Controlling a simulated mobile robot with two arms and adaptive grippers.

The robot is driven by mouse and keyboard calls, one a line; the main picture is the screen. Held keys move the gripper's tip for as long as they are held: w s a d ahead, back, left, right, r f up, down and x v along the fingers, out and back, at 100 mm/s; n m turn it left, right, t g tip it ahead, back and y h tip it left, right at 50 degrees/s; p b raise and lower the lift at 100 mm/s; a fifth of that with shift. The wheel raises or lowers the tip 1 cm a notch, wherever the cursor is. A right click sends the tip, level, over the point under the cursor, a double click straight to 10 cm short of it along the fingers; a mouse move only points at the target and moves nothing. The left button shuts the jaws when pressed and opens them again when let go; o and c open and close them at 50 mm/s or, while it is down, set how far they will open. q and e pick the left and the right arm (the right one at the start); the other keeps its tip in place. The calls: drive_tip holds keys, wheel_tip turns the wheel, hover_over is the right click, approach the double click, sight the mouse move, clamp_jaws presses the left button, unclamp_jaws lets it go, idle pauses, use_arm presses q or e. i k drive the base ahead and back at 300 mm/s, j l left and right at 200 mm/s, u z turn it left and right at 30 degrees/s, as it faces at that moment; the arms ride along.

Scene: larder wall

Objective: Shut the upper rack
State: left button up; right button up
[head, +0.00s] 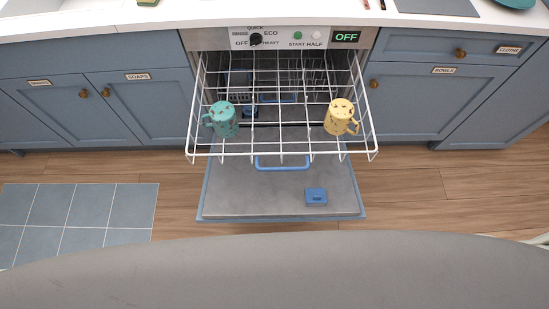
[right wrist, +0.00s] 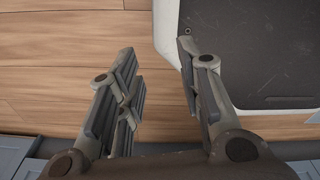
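The upper rack (head: 283,154) is a white wire rack pulled well out of the dishwasher in the head view. A teal mug (head: 222,119) stands at its left and a yellow mug (head: 340,117) at its right. A blue handle (head: 282,165) is at the middle of its front edge. My right gripper (right wrist: 162,65) shows only in the right wrist view, fingers apart with nothing between them, above wooden floor and away from the rack. My left gripper is not in view.
The dishwasher door (head: 250,194) lies folded down under the rack, with a blue box (head: 316,196) on it. Its control panel display (head: 346,36) reads OFF. Blue cupboards (head: 420,102) stand on both sides. A tiled mat (head: 75,215) lies on the floor at left.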

sight(308, 162)
drive_tip(key=k+u, duration=0.2)
drive_tip(key=u, duration=0.15)
drive_tip(key=k+u, duration=0.2)
drive_tip(key=u, duration=0.15)
drive_tip(key=k+j+u, duration=0.1)
drive_tip(key=u, duration=0.25)
drive_tip(key=k, duration=0.1)
